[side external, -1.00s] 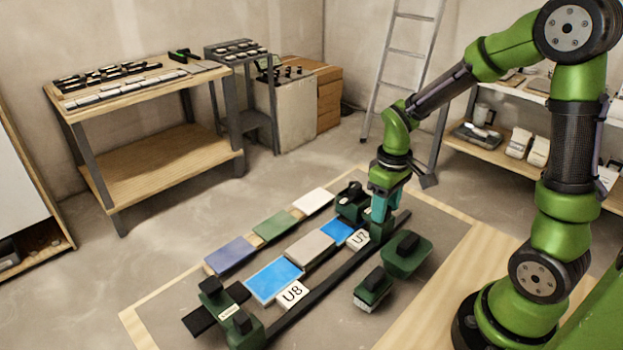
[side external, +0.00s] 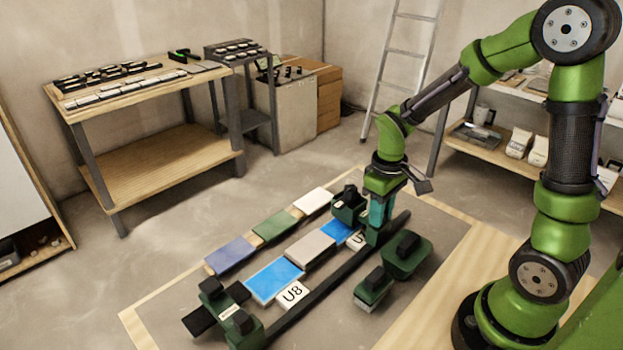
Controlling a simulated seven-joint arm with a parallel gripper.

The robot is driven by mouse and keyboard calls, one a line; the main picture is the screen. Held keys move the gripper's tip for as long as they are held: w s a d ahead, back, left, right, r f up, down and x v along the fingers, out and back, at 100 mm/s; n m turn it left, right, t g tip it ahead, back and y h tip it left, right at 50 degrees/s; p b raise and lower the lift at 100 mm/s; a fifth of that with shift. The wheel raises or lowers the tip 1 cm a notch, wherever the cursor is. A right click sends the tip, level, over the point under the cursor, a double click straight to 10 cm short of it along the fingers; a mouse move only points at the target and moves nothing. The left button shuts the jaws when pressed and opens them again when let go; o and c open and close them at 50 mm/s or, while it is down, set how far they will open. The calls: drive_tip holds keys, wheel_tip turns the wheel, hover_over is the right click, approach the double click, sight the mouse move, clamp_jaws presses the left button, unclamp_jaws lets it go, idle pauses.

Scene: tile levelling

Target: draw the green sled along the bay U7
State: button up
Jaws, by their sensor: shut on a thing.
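The green sled (side external: 345,212) sits across the far end of the tile bed at bay U7. Its dark-topped far block shows behind my gripper. My gripper (side external: 379,217) points down and is shut on the sled's near part, which stands over the dark rail (side external: 325,276). The fingers hide the exact grip. The white U7 label (side external: 357,241) is partly covered by the sled. A blue tile (side external: 336,233) lies just left of the sled, partly hidden by it.
A second green sled-like piece (side external: 247,332) stands at the near end by the U8 label (side external: 291,293) and a larger blue tile (side external: 274,279). A grey tile (side external: 311,249) lies between the blue tiles. Two green blocks with black tops (side external: 405,258) (side external: 374,288) stand right of the rail.

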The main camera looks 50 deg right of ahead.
drive_tip(key=shift+a, duration=2.5)
drive_tip(key=o, duration=0.9)
drive_tip(key=shift+c, duration=0.2)
wheel_tip(320, 180, up, 7)
